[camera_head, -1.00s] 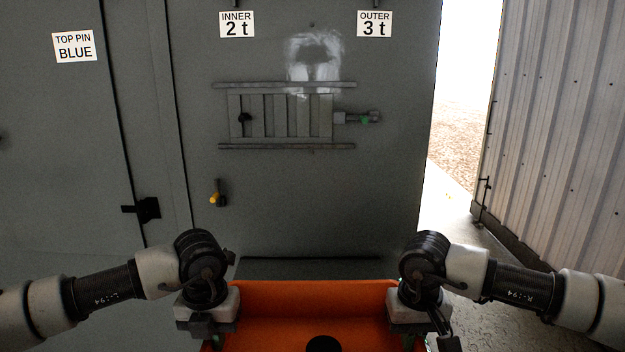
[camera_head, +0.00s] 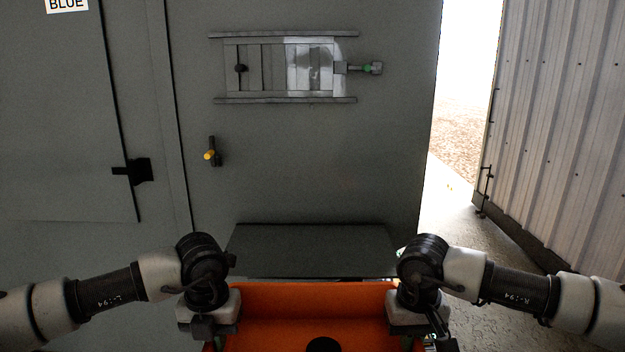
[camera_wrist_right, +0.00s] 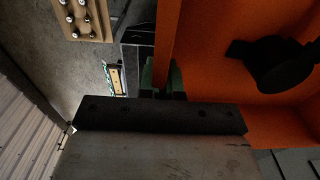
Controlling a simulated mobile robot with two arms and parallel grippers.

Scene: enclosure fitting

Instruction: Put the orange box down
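The orange box (camera_head: 310,301) is at the bottom centre of the head view, with its front part cut off by the picture's edge. My left gripper (camera_head: 212,340) is at its left wall and my right gripper (camera_head: 408,340) at its right wall. In the right wrist view, the right gripper's fingers (camera_wrist_right: 162,78) sit on either side of the box's orange wall (camera_wrist_right: 168,35), closed on it. The left fingertips are mostly hidden, but they meet the left wall in the same way. A dark round thing (camera_head: 323,345) is inside the box. What is under the box is hidden.
A flat dark grey surface (camera_head: 312,250) lies just beyond the box, against the grey cabinet (camera_head: 310,180). The cabinet carries a yellow-tipped handle (camera_head: 210,155) and a slatted panel (camera_head: 270,68). The wrist view shows a tan block with several pegs (camera_wrist_right: 82,18). Open floor is at right.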

